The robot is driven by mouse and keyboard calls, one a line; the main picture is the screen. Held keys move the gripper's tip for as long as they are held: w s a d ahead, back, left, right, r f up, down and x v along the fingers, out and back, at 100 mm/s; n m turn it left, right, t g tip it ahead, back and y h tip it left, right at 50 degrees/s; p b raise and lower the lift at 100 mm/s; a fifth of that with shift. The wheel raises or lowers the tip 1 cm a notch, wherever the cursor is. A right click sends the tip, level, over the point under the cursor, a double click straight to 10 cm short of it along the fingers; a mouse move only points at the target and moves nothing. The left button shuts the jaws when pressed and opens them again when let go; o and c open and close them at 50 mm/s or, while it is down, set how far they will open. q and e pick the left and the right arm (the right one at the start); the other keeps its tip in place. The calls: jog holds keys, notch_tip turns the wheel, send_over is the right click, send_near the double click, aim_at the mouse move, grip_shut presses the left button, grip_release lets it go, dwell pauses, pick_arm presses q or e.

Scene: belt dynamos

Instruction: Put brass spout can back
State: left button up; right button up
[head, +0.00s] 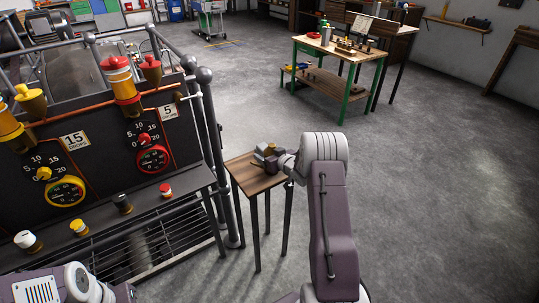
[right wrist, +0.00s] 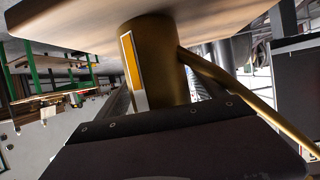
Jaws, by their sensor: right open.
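The brass spout can (right wrist: 160,60) stands on the small wooden table (head: 243,177). In the right wrist view the picture is turned over, so the tabletop (right wrist: 80,30) is at the top. The can has a yellow and white label, and its thin spout slants away to the right. In the head view the can (head: 269,152) is small and partly hidden by my gripper. My right gripper (head: 282,160) is open at the can, low over the tabletop; its dark body fills the bottom of the wrist view. I cannot tell whether the fingers touch the can. My left gripper is out of view.
A green-legged workbench (head: 340,50) with tools stands at the back. The floor at right is clear.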

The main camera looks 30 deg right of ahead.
jog(key=shift+r, duration=0.25)
jog(key=p+v, duration=0.1)
jog(key=v, duration=1.1)
jog(key=s+a+f+g, duration=0.3)
jog(key=s+a+g, duration=0.9)
jog(key=s+a, duration=0.8)
jog(key=s, duration=0.4)
